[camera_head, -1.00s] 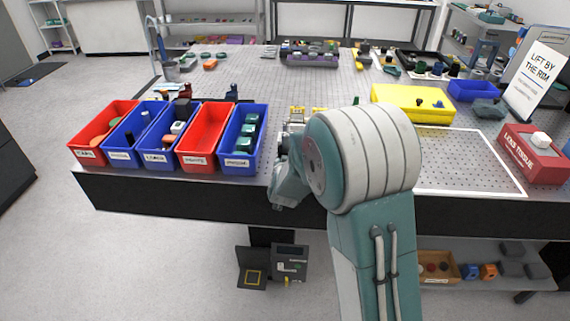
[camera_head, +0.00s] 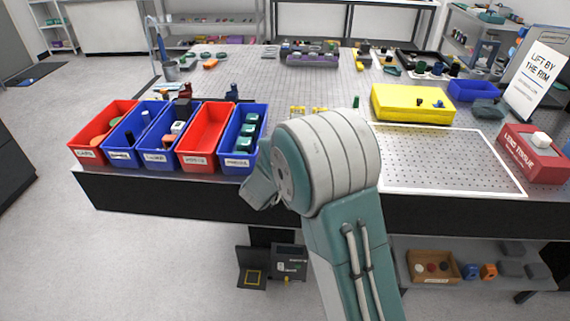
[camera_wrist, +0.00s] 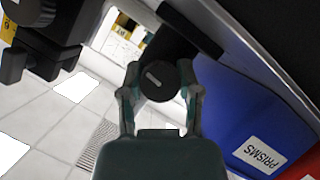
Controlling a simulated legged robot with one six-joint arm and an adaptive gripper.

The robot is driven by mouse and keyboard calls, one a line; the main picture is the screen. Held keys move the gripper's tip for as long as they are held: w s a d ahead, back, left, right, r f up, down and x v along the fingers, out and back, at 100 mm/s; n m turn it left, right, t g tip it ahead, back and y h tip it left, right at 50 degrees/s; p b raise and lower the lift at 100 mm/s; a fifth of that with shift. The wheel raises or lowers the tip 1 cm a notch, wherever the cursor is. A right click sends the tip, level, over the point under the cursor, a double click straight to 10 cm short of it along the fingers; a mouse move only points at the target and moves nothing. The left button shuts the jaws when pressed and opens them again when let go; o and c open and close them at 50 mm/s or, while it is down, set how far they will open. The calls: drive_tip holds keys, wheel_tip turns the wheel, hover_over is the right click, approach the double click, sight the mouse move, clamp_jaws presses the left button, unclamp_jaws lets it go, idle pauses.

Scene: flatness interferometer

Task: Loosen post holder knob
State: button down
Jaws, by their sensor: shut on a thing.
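In the wrist view, a round black knob (camera_wrist: 158,84) with a short pale line on its face sits between the fingers of my gripper (camera_wrist: 159,79). The fingers are closed on it from both sides. A black body and bar (camera_wrist: 190,28) extend behind and above the knob, partly cut off by the frame. The gripper and knob are hidden behind my arm in the head view.
A blue bin labelled PRISMS (camera_wrist: 235,98) is close on the right in the wrist view; it also stands in the head view (camera_head: 238,162). A dark fixture (camera_wrist: 45,45) is at upper left. A yellow case (camera_head: 412,112) and tissue box (camera_head: 536,165) stand right.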

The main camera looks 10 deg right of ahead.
drive_tip(key=shift+s+a+f+n+h, duration=0.1)
drive_tip(key=shift+s+f+n+h, duration=0.05)
drive_tip(key=shift+f+n+h, duration=0.2)
idle(0.4)
drive_tip(key=shift+c, duration=1.5)
unclamp_jaws()
drive_tip(key=shift+a+r, duration=0.1)
drive_tip(key=shift+r, duration=0.05)
drive_tip(key=shift+r, duration=0.15)
drive_tip(key=shift+s+a+r, duration=0.1)
drive_tip(key=shift+s+a, duration=0.1)
drive_tip(key=v, duration=1.1)
drive_tip(key=shift+a, duration=0.1)
